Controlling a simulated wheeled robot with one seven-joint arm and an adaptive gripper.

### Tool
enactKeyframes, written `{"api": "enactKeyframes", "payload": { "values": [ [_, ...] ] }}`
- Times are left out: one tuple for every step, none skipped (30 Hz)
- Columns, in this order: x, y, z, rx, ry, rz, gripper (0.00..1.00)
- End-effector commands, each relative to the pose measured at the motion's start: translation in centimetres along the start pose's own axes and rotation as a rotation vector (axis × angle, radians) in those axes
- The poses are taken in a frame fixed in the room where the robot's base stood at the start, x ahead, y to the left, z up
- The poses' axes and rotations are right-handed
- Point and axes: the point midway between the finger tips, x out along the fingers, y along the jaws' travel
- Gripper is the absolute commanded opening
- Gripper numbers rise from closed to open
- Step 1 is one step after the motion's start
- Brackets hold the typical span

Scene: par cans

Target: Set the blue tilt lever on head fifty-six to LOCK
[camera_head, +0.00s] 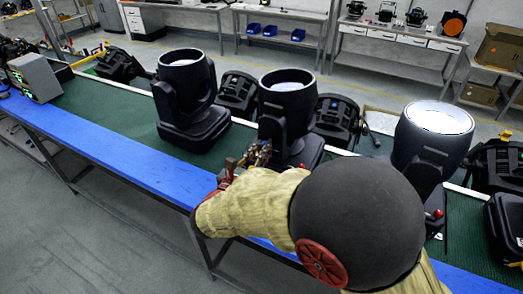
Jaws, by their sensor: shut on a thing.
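Three large black moving heads stand upright on the green bench top: a left head (183,90), a middle head (286,105) and a right head (432,140) with a brightly lit lens. Their numbers are too small to read, so I cannot tell which is fifty-six. My gripper (257,154) is at the lower left side of the middle head's yoke, shut on a small part there, apparently the tilt lever. The fingers and my arm hide most of that part; its blue colour and the LOCK mark cannot be made out.
The green bench (110,112) has a blue front edge (120,153). Smaller black par cans (237,92) stand behind the heads. A grey box (34,78) is at the far left. Back shelves hold blue bins (270,30) and cardboard boxes (500,47). The floor in front is clear.

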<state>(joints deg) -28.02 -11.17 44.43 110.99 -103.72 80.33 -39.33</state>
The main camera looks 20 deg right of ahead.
Motion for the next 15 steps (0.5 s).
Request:
{"api": "enactKeyframes", "payload": {
  "values": [
    [-0.1,0.2,-0.2,0.036,0.001,0.008,0.00],
    [-0.1,0.1,-0.1,0.061,0.001,0.008,0.00],
    [-0.1,0.0,-0.1,0.094,0.001,0.008,0.00],
    [-0.1,0.0,-0.1,0.120,0.001,0.008,0.00],
    [-0.1,-0.1,-0.1,0.147,0.001,0.008,0.00],
    [-0.1,-0.2,-0.1,0.185,0.001,0.008,0.00],
    [-0.1,-0.3,-0.1,0.214,0.001,0.008,0.00],
    [-0.1,-0.4,-0.1,0.243,0.001,0.008,0.00],
    [-0.1,-0.5,-0.1,0.281,0.001,0.009,0.00],
    [-0.1,-0.6,-0.1,0.309,0.001,0.009,0.00],
    [-0.1,-0.6,-0.1,0.339,0.001,0.009,0.00],
    [-0.1,-0.8,-0.1,0.377,0.001,0.009,0.00],
    [-0.1,-0.8,-0.1,0.405,0.001,0.009,0.00],
    [-0.1,-0.9,-0.2,0.433,0.001,0.009,0.00],
    [-0.1,-1.0,-0.2,0.471,0.001,0.009,0.00]
  ]
}}
